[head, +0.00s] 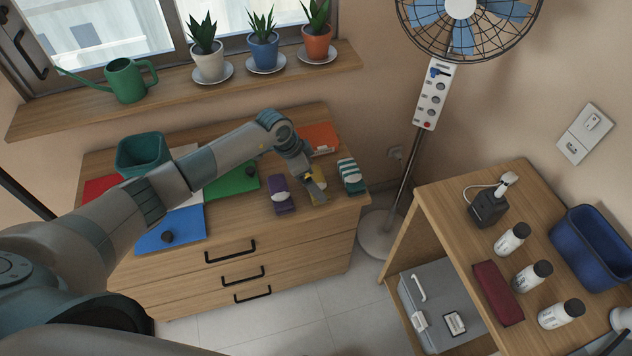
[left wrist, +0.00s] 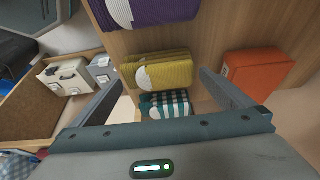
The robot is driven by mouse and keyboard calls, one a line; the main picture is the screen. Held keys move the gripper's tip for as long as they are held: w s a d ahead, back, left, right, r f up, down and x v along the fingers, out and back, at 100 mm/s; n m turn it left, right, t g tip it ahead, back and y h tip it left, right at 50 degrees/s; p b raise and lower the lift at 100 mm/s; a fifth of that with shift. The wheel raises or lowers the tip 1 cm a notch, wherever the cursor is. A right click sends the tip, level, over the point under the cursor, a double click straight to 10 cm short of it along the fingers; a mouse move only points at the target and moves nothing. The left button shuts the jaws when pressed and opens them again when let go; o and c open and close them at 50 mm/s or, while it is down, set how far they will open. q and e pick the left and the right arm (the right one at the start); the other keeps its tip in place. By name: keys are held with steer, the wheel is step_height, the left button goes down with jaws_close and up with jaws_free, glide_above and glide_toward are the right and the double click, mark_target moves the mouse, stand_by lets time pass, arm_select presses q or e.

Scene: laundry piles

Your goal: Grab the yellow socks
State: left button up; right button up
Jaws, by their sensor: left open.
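The yellow socks (head: 318,188) lie folded on the dresser top, between the purple socks (head: 280,196) and the teal-and-white striped socks (head: 351,176). My left gripper (head: 314,187) is over the yellow socks and partly hides them in the head view. In the left wrist view, the yellow socks (left wrist: 158,72) show between and beyond the two spread fingers of my left gripper (left wrist: 160,80). The jaws are open and empty. I cannot tell whether the fingers touch the socks. My right gripper is not in view.
An orange folded item (head: 320,138) lies behind the socks. Green (head: 232,183) and blue (head: 170,231) items and a teal bin (head: 142,154) share the dresser top (head: 262,215). A fan stand (head: 408,165) rises to the right. A side table (head: 452,213) holds several bottles.

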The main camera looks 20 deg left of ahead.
mark_target(315, 179)
arm_select(q)
steer(key=shift+p+x, duration=0.3)
steer(key=shift+x, duration=1.2)
steer(key=c, duration=0.8)
